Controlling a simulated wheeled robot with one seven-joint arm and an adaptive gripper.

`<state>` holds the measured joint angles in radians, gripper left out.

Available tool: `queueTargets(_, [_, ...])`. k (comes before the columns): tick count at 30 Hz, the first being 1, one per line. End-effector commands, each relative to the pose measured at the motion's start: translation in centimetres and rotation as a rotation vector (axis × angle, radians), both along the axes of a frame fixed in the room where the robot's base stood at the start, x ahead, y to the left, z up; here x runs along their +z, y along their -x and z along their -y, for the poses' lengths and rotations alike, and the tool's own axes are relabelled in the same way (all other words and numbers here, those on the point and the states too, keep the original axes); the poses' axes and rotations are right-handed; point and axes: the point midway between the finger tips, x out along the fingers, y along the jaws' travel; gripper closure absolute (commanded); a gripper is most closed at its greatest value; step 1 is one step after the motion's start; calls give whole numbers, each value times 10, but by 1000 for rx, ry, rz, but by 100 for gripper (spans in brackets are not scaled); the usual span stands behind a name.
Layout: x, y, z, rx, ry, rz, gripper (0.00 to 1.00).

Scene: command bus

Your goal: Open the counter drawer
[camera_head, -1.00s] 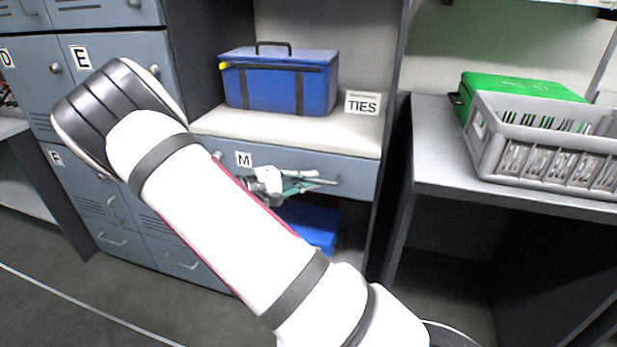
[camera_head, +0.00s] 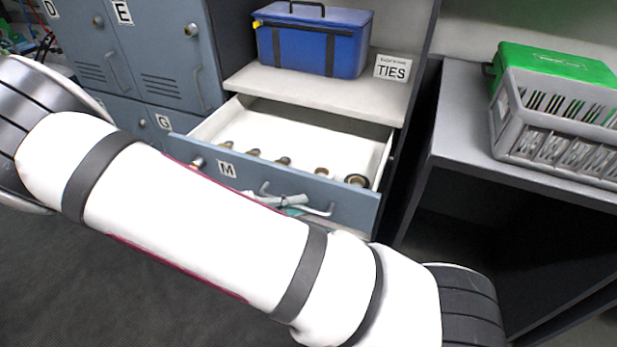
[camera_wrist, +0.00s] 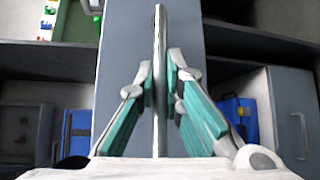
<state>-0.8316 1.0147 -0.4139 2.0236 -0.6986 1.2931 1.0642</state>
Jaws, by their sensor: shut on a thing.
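The counter drawer (camera_head: 345,203), a blue-grey front marked M with a white inside, is pulled well out below the counter. Several small round brownish things lie in it. Its bar handle (camera_head: 318,209) crosses the front. My gripper (camera_head: 292,200) is at the handle, mostly hidden behind my white arm in the head view. In the wrist view, the teal fingers of my gripper (camera_wrist: 160,88) are closed on the metal bar handle (camera_wrist: 160,40) from both sides.
A blue box (camera_head: 312,42) and a TIES sign (camera_head: 392,68) stand on the counter above. Grey lockers (camera_head: 160,50) are at left. A grey basket (camera_head: 560,125) and a green case (camera_head: 555,62) sit on the right-hand table. The floor at lower left is clear.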

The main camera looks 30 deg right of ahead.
Motion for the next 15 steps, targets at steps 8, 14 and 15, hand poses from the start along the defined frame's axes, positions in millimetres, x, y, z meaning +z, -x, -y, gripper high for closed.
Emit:
queueTargets(8, [1, 24, -34, 4, 2, -2, 100])
queueTargets(14, [1, 30, -42, 1, 2, -1, 100])
queueTargets(15, [1, 30, -43, 1, 2, -1, 100])
